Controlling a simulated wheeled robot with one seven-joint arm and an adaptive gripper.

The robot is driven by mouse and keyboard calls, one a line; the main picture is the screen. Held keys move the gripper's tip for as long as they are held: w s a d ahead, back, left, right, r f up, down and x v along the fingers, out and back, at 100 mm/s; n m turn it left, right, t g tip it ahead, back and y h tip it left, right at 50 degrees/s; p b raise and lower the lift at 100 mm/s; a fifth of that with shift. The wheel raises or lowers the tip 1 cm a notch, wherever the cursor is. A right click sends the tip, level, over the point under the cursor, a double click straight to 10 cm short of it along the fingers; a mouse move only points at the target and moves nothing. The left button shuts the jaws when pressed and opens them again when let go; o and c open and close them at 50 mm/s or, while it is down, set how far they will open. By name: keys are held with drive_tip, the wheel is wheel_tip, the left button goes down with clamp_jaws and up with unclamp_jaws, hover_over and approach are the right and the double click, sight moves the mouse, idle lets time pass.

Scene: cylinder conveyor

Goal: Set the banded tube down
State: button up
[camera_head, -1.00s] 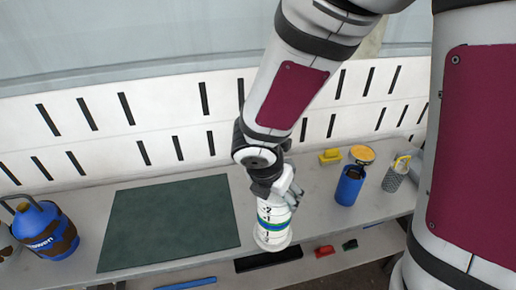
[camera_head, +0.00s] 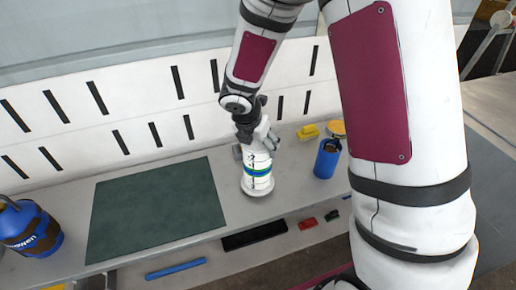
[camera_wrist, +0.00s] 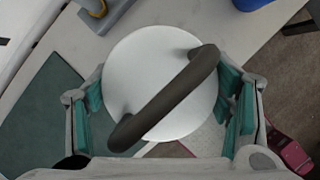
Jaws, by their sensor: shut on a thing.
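The banded tube (camera_head: 257,182) is white with blue and green bands and stands about upright, just right of the dark green mat (camera_head: 150,208). My gripper (camera_head: 258,146) is shut on its upper part from above. In the wrist view the tube's round white top (camera_wrist: 130,75) with a dark bar handle sits between the teal finger pads of my gripper (camera_wrist: 165,98). The mat also shows at the left there (camera_wrist: 42,110). The tube's base appears over the grey bench (camera_head: 295,190); I cannot tell whether it touches.
A blue canister (camera_head: 327,160) and a yellow block (camera_head: 308,131) stand to the right on the bench. A large blue jug (camera_head: 32,230) is at the far left. Red (camera_head: 307,224) and blue (camera_head: 176,269) items lie below the front edge. The mat is bare.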

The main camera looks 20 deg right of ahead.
drive_tip(key=shift+f, duration=1)
drive_tip(key=shift+f+b, duration=0.2)
drive_tip(key=shift+b, duration=0.1)
drive_tip(key=o, duration=2)
drive_tip(key=shift+c, duration=0.2)
drive_tip(key=shift+r, duration=0.1)
